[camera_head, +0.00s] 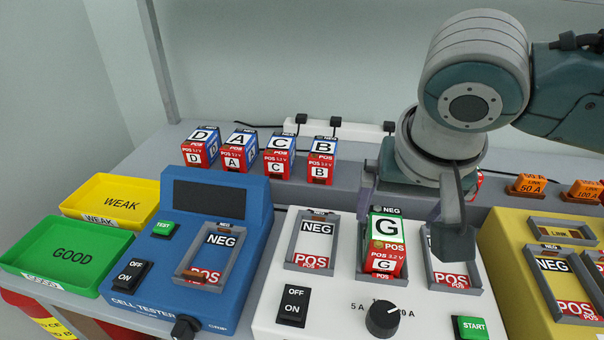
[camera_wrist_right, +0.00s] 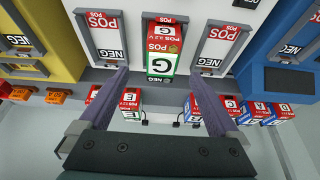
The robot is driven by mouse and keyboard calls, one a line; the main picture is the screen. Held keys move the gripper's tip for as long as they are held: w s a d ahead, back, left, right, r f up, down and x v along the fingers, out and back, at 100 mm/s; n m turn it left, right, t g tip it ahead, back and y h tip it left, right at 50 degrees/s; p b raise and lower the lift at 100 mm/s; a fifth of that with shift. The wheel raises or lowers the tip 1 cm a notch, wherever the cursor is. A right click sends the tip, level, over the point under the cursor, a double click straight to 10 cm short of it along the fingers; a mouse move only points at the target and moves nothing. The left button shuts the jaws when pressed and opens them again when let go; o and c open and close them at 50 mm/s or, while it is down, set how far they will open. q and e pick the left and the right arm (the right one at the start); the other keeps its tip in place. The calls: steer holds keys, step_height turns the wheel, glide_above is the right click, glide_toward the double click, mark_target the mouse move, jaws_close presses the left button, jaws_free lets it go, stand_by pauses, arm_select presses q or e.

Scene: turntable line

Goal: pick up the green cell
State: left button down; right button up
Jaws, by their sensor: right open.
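The green cell (camera_head: 385,243) has a green and white top marked G and a red POS end. It lies in the middle slot of the white charger (camera_head: 335,300), POS end toward the front. It also shows in the right wrist view (camera_wrist_right: 160,46), near the top middle. My right gripper (camera_head: 408,215) is open and empty. Its two fingers straddle the line of the cell, one to each side, and in the wrist view the fingertips (camera_wrist_right: 158,72) are near the cell's NEG end. I cannot tell the exact height gap. My left gripper is not in view.
Empty slots flank the cell. The blue cell tester (camera_head: 200,235) stands left, with a yellow WEAK tray (camera_head: 85,195) and a green GOOD tray (camera_head: 45,270) beyond. Several lettered cells (camera_head: 235,150) stand behind. A yellow device (camera_head: 515,265) stands right.

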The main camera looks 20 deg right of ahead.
mark_target(387, 228)
steer(key=x, duration=0.3)
steer(key=shift+b, duration=0.3)
steer(key=b+x, duration=0.1)
steer(key=x, duration=0.4)
steer(key=shift+w, duration=0.15)
steer(key=shift+r, duration=0.1)
jaws_close()
stand_by(0.4)
